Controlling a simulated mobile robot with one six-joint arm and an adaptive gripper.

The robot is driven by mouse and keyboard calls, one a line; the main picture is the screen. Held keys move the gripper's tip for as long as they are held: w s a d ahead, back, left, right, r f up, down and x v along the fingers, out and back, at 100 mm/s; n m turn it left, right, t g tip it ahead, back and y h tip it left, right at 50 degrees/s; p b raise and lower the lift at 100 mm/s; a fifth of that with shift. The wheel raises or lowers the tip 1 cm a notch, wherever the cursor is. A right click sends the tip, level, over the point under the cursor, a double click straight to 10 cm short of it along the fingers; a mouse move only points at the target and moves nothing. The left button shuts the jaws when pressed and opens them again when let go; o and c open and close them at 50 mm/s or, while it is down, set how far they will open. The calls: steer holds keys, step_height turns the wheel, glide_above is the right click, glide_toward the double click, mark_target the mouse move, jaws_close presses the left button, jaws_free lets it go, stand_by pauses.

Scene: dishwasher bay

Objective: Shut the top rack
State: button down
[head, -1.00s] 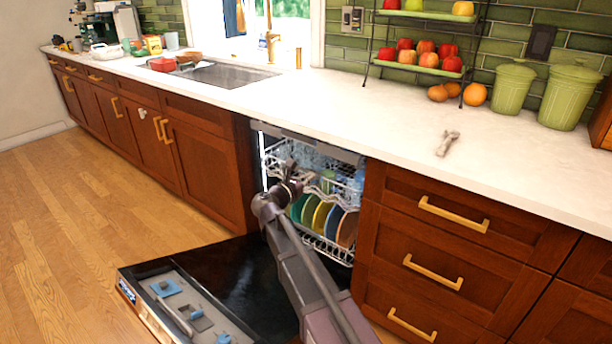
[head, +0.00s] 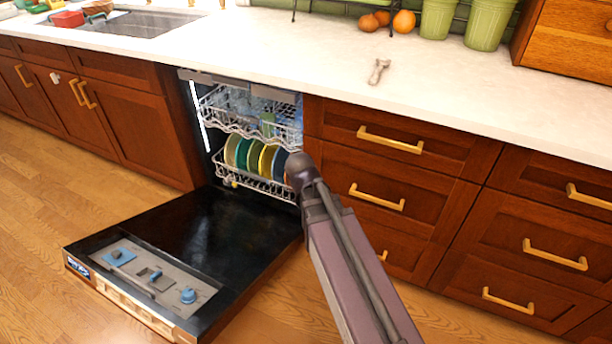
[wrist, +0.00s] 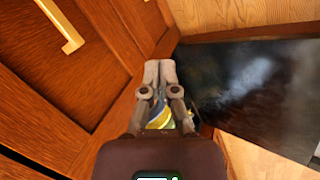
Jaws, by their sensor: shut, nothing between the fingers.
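The top rack (head: 228,125) is a white wire rack holding glasses, high inside the dishwasher opening in the head view. It sits within the opening, with its wavy front edge near the front; I cannot tell if it is fully in. My gripper (wrist: 160,66) is shut and empty in the wrist view, apart from the rack, beside brown cabinet fronts and the open door. In the head view, the gripper is hidden behind the end of my arm, which is in front of the right edge of the opening.
The black dishwasher door (head: 190,235) lies open and low; it also shows in the wrist view (wrist: 250,85). The lower rack (head: 255,185) holds several coloured plates. Drawers with gold handles (head: 390,140) stand to the right. Wooden floor is clear at left.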

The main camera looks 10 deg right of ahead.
steer(key=s+a+f+m+g+y, duration=0.1)
steer(key=s+m+y, duration=0.2)
steer(key=s+m, duration=0.2)
steer(key=shift+s+y, duration=0.4)
steer(key=shift+s, duration=0.4)
steer(key=shift+f, duration=0.1)
